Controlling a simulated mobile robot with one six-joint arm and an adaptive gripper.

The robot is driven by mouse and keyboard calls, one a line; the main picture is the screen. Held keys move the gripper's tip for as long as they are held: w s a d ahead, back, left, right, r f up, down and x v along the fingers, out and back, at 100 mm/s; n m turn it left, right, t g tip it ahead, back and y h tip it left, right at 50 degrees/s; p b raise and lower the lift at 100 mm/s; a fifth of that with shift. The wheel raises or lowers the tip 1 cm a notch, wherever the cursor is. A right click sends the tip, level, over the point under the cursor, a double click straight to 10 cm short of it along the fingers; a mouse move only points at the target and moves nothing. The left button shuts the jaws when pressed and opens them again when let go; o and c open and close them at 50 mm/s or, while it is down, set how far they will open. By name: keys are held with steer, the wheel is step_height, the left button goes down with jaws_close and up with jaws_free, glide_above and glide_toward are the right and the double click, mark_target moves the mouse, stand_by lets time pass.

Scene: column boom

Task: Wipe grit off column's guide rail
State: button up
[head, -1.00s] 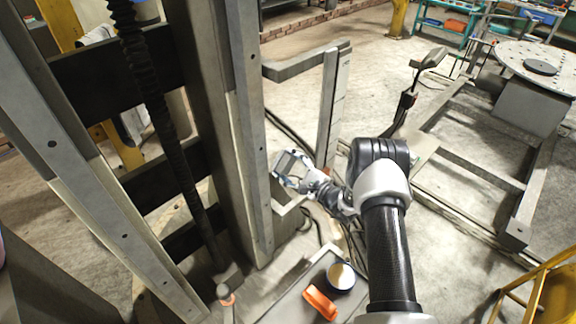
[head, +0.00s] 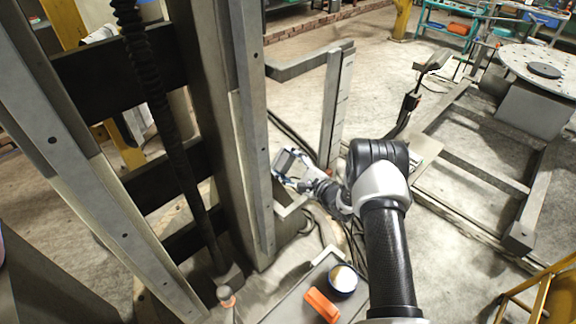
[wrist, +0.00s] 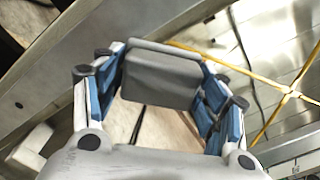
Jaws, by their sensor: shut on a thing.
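My gripper (head: 286,164) is shut on a grey block-shaped pad (wrist: 160,78), held across between its blue-sided fingers. The pad also shows in the head view (head: 289,160), just right of the column's right guide rail (head: 257,130). I cannot tell whether it touches the rail. That rail is a long upright grey metal strip with bolt holes. A second, similar rail (head: 70,165) stands on the left of the column. A metal strip with a dark hole (wrist: 45,85) runs diagonally on the left in the wrist view. Grit is too small to make out.
An orange object (head: 322,305) and a round dark tin with a pale top (head: 343,280) sit on a grey tray (head: 288,308) below my arm. A metal post (head: 336,110) with a horizontal arm stands behind my gripper. Cables lie on the floor.

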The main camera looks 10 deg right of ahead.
mark_target(282, 152)
steer(key=shift+w, duration=0.1)
steer(key=shift+r, duration=0.1)
steer(key=shift+r+p, duration=0.85)
steer(key=shift+r, duration=1.1)
steer(key=shift+a+f+b, duration=0.1)
steer(key=shift+f+b, duration=0.05)
steer(key=shift+b, duration=0.3)
step_height(282, 152, down, 4)
steer(key=b, duration=0.4)
steer(key=shift+w, duration=0.15)
